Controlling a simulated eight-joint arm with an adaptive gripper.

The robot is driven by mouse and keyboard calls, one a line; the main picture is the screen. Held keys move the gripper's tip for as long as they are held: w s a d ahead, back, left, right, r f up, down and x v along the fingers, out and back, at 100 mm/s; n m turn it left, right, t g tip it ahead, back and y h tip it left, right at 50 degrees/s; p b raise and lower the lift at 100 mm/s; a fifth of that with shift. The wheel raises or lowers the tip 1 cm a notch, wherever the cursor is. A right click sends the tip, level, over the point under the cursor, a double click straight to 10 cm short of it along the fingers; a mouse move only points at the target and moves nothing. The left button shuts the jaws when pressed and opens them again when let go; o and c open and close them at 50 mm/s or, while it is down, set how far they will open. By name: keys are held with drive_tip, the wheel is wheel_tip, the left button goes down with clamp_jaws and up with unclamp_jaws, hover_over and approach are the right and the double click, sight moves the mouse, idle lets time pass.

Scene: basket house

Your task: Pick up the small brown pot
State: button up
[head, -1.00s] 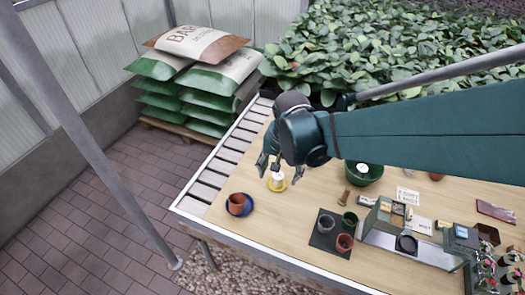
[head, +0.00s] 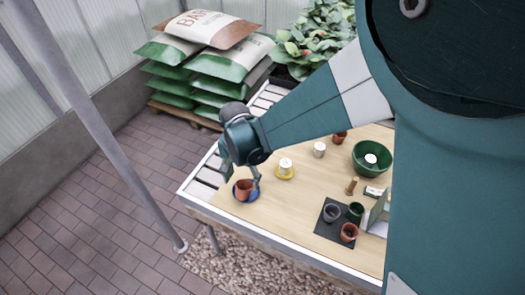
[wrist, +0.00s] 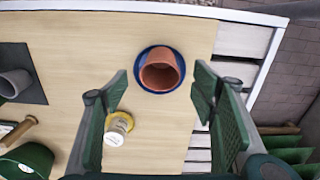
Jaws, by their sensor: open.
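A small brown terracotta pot (head: 243,189) stands on a blue saucer (head: 253,197) near the table's left corner. In the wrist view the brown pot (wrist: 160,72) shows on its blue saucer (wrist: 142,83), seen from above with its mouth towards me. My gripper (head: 241,175) is open and empty, above and close to this pot. In the wrist view its two fingers (wrist: 161,82) lie to the left and right of the pot, apart from it. Another brown pot (head: 348,232) stands on a dark mat, and one more (head: 339,137) at the back.
A white cup (head: 319,149), a green bowl (head: 370,158) and a dark mat (head: 325,231) with several pots are further right. Stacked sacks (head: 205,60) are beyond the table.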

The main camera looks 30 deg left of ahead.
sight(243, 187)
drive_tip(key=shift+f, duration=1.25)
drive_tip(key=shift+f, duration=0.1)
drive_tip(key=shift+f+b, duration=0.85)
drive_tip(key=shift+f, duration=1.7)
drive_tip(key=c, duration=0.9)
